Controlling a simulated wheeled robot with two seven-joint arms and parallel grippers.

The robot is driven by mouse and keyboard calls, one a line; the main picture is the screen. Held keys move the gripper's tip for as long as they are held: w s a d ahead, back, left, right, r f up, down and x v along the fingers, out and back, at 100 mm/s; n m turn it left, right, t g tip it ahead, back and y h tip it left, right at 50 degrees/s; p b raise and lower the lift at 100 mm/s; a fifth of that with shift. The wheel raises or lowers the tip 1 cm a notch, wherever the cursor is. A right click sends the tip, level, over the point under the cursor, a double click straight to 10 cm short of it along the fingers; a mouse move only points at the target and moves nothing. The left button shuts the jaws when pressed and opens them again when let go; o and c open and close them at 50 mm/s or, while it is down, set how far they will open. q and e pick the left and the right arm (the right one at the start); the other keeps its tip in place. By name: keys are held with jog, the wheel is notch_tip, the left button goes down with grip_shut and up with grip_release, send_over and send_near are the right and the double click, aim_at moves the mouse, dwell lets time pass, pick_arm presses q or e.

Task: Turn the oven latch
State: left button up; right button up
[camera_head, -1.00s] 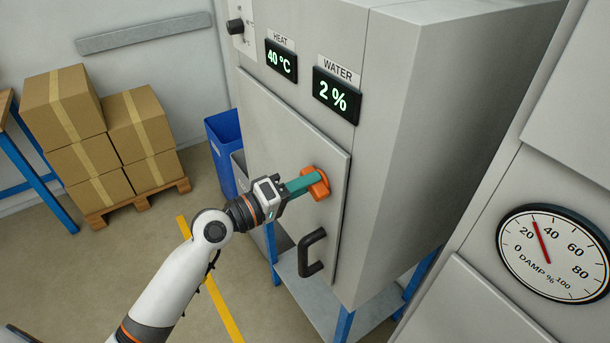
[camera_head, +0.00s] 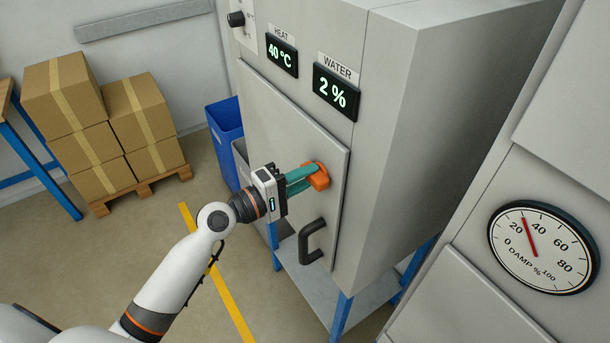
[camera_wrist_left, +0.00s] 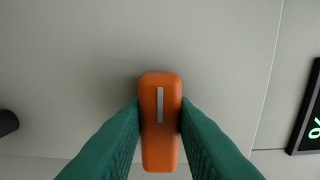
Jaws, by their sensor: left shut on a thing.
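The orange oven latch (camera_head: 319,178) is on the grey oven door (camera_head: 283,130), above the black door handle (camera_head: 311,242). In the left wrist view the latch (camera_wrist_left: 160,105) is an orange bar with a pale stripe, running up and down the picture. My left gripper (camera_head: 309,180) has its green fingers shut on the latch. In the left wrist view the fingers (camera_wrist_left: 160,125) press on both of its sides. Part of the latch is hidden behind the fingers in the head view. My right gripper is not in view.
Displays on the oven read HEAT 40 °C (camera_head: 282,55) and WATER 2 % (camera_head: 336,93). A blue bin (camera_head: 224,135) stands left of the oven. Stacked boxes (camera_head: 100,125) sit on a pallet at the left. A damp gauge (camera_head: 543,247) is at the right.

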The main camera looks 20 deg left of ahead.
pick_arm(q)
jog(key=o, duration=1)
jog(key=shift+a, duration=0.1)
jog(key=shift+s+a+f+b, duration=0.2)
jog(key=shift+s+b, duration=0.1)
jog(key=b+v, duration=0.6)
jog(key=v, duration=0.5)
jog(key=shift+a+r, duration=0.1)
jog(key=shift+r, duration=0.1)
jog(key=shift+f, duration=0.1)
